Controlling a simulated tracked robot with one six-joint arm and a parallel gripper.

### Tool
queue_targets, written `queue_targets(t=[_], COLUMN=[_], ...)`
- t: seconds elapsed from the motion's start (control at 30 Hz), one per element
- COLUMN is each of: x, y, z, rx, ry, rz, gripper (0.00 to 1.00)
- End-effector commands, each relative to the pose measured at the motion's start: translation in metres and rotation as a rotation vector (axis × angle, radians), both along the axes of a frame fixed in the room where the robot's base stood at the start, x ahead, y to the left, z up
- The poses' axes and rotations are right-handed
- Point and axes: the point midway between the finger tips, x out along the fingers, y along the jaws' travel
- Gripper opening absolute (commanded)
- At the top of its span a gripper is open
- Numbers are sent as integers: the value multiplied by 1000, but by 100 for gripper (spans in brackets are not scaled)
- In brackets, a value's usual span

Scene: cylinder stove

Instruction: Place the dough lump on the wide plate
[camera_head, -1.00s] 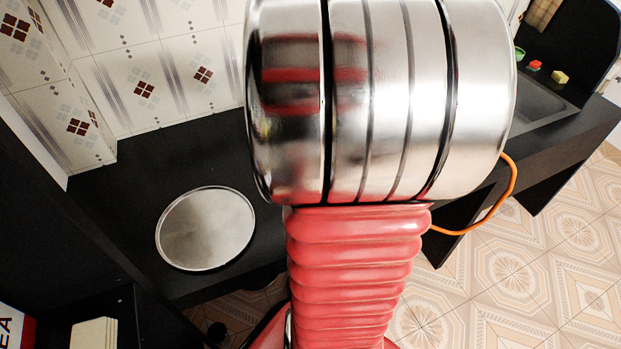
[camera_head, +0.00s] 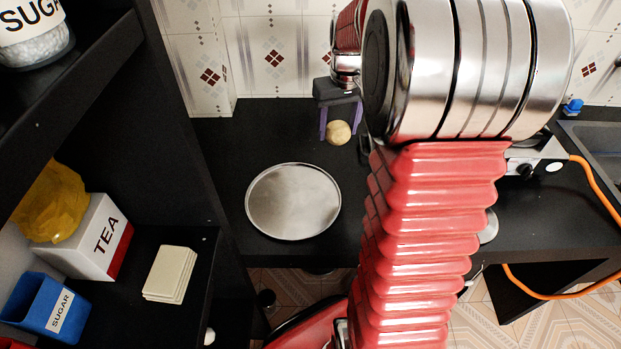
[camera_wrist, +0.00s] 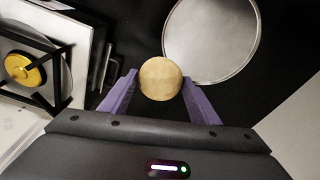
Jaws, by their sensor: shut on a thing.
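The dough lump (camera_head: 339,133) is a small round tan ball held between the purple fingers of my gripper (camera_head: 340,122). In the wrist view my gripper (camera_wrist: 160,92) is shut on the dough lump (camera_wrist: 160,79), with a finger on either side of it. The wide plate (camera_head: 293,201) is a round, flat, silvery disc on the black counter. In the head view it lies below and left of the dough lump. In the wrist view the plate (camera_wrist: 212,38) is beyond the lump to the upper right, and the lump's edge comes close to its rim.
A shelf at the left holds a TEA box (camera_head: 88,238), a blue SUGAR container (camera_head: 45,308) and cream slabs (camera_head: 170,274). The wrist view shows a stove burner (camera_wrist: 24,67) at left. A sink (camera_head: 598,140) is at right. Counter around the plate is clear.

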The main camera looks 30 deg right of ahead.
Motion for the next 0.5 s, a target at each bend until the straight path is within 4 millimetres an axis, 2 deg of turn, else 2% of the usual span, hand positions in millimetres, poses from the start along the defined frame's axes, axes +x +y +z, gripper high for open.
queue_targets(t=[0.03,0.2,0.37,0.5], x=[18,67,107,136], y=[13,60,112,162], z=[5,22,38,51], rx=[-1,-1,0,0], ry=[-2,-2,-2,-2], rz=[43,175,299,407], gripper=[28,28,28,28])
